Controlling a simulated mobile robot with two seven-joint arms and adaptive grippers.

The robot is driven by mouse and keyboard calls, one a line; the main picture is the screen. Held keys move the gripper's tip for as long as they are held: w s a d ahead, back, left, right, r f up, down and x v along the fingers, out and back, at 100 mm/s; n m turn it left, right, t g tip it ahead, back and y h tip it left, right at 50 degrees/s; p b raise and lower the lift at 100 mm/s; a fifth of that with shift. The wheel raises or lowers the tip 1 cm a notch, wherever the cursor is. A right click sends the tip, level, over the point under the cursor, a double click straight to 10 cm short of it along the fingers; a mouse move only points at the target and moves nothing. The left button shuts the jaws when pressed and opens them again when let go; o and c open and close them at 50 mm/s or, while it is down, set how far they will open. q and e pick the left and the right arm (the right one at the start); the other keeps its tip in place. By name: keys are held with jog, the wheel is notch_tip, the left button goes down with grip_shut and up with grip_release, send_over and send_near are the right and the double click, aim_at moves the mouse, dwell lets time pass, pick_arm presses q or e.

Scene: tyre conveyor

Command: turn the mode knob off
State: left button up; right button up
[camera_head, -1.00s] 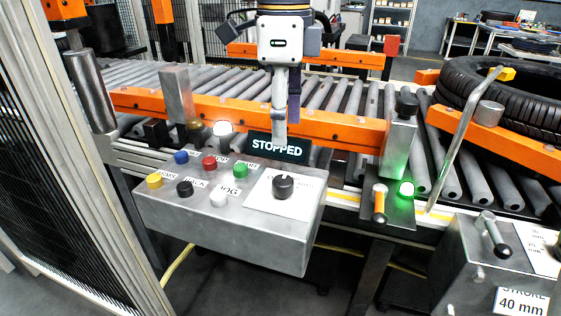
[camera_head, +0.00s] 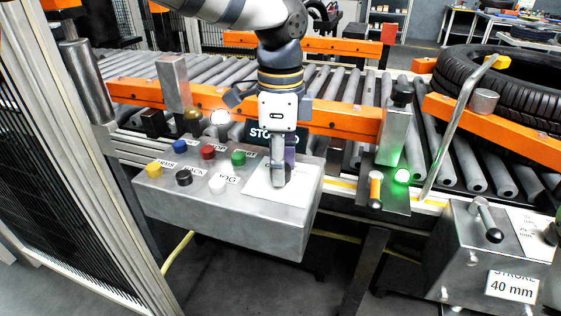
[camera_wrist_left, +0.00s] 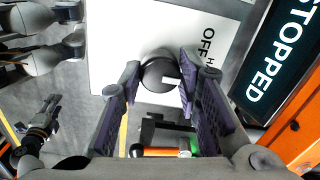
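The mode knob (camera_wrist_left: 158,74) is round and black with a white pointer mark, on a white label plate (camera_wrist_left: 110,35) that reads OFF beside it. In the left wrist view the knob sits between the spread fingertips of my left gripper (camera_wrist_left: 160,78). The pointer is toward the lower right, not toward the word OFF. I cannot tell whether the pads touch the knob. In the head view my left gripper (camera_head: 281,180) points down over the plate and hides the knob. What looks like my right gripper (camera_wrist_left: 45,115) shows small at the lower left of the wrist view.
The grey control box (camera_head: 225,225) also carries several coloured buttons left of the plate. A STOPPED display (camera_wrist_left: 280,60) stands behind the knob. An orange-handled lever (camera_head: 376,190) and a lit green lamp (camera_head: 402,175) are to the right. The roller conveyor lies behind.

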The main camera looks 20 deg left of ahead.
pick_arm(q)
jog(key=shift+n, duration=0.3)
pick_arm(e)
jog(key=shift+w+r, duration=0.1)
pick_arm(q)
jog(key=shift+n, duration=0.9)
jog(key=n, duration=0.6)
pick_arm(e)
jog(key=shift+w+r, duration=0.2)
jog(key=shift+w, duration=0.05)
pick_arm(q)
jog(key=shift+n, duration=0.4)
jog(key=o, duration=1.1)
jog(key=shift+o, duration=0.2)
notch_tip(320, 180, up, 12)
